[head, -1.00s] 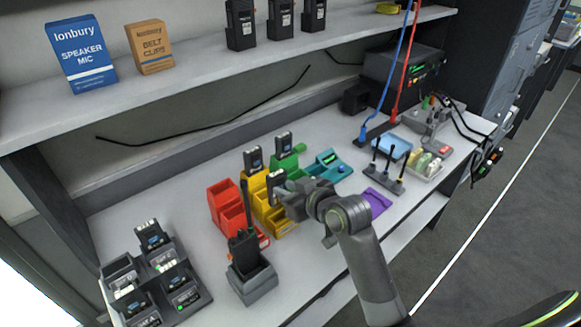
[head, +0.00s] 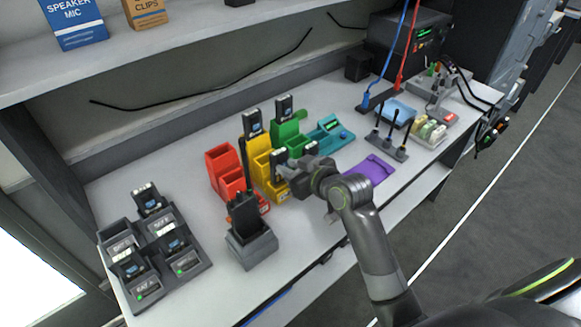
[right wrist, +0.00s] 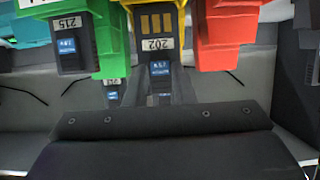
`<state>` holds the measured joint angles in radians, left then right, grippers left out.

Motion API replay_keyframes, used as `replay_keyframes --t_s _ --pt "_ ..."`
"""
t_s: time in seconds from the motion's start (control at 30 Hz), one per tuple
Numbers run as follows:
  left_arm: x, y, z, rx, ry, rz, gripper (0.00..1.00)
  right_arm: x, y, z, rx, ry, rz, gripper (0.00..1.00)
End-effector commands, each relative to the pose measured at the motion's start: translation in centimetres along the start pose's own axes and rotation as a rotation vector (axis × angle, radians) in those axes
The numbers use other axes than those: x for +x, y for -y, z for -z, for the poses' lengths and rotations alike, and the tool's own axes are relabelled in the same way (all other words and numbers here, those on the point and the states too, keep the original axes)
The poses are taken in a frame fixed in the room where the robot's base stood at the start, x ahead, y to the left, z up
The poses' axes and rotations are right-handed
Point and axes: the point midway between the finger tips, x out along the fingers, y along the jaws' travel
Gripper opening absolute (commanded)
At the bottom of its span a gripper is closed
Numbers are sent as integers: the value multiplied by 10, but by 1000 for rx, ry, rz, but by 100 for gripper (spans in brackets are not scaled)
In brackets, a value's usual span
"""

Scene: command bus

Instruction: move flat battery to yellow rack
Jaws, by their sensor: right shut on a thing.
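The yellow rack (head: 262,165) stands on the bench between a red rack and a green rack; its edge shows at the top of the right wrist view (right wrist: 125,4). My right gripper (head: 291,174) is at its front compartment, shut on a dark battery (head: 280,160). In the right wrist view, the gripper (right wrist: 158,92) is around this battery (right wrist: 156,45), which has gold contacts and a label reading 202. I cannot tell whether it rests fully in the compartment. Another battery (head: 253,122) stands in the yellow rack's rear part. My left gripper is not in view.
The red rack (head: 228,172) and green rack (head: 290,136) stand close on either side. A radio in a stand (head: 250,245) is in front. A multi-bay charger (head: 150,255) with batteries is at the left. A purple mat (head: 370,170) lies right of my gripper.

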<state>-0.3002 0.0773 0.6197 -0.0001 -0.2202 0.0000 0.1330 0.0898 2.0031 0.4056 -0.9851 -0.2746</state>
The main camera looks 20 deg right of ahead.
Motion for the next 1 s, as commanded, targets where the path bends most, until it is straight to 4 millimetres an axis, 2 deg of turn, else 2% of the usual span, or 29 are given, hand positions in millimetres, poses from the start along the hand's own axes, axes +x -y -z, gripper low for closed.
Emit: replay_keyframes --t_s 0.47,1.0 --pt "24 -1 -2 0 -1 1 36 8 0 -20 -1 -1 -1 0" --pt "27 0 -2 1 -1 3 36 13 0 -30 0 -1 0 0"
